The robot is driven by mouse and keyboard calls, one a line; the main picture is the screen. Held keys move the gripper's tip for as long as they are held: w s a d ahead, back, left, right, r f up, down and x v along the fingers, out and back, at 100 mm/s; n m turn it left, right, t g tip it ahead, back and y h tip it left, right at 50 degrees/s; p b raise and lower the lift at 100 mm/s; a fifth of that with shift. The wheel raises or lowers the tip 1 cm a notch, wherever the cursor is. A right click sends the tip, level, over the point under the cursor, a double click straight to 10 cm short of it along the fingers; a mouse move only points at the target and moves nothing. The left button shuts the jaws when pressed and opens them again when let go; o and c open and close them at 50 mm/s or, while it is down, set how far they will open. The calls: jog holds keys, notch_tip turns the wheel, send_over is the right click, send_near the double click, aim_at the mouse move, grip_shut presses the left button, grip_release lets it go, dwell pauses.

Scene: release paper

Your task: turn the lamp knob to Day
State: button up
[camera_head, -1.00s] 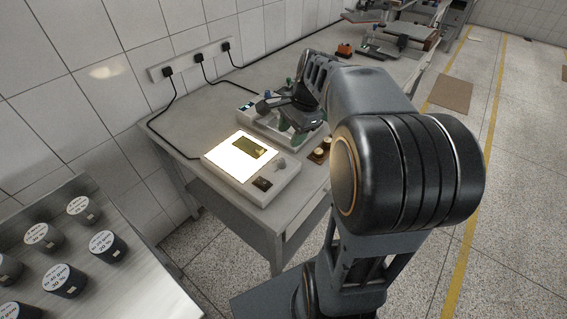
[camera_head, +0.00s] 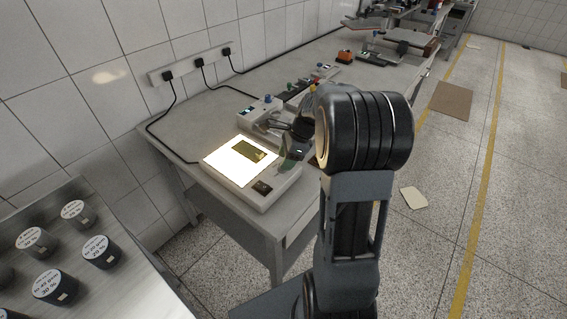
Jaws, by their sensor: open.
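The lamp box (camera_head: 264,203) is a pale unit at the near end of the bench, with a bright lit panel (camera_head: 229,166) on top. A small dark-yellow piece (camera_head: 249,151) lies on the panel. My gripper (camera_head: 290,154) is open, pointing down over that corner. I cannot tell whether its fingers touch the knob. The knob's markings are not readable.
Another pale device (camera_head: 257,111) with a blue knob stands just behind the lamp box. A wall socket strip (camera_head: 190,66) has black cables running to the bench. Dark labelled cylinders (camera_head: 102,251) stand on a metal surface at lower left. A card (camera_head: 414,197) lies on the floor.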

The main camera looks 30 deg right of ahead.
jog(key=shift+x, duration=1.15)
jog(key=c, duration=0.9)
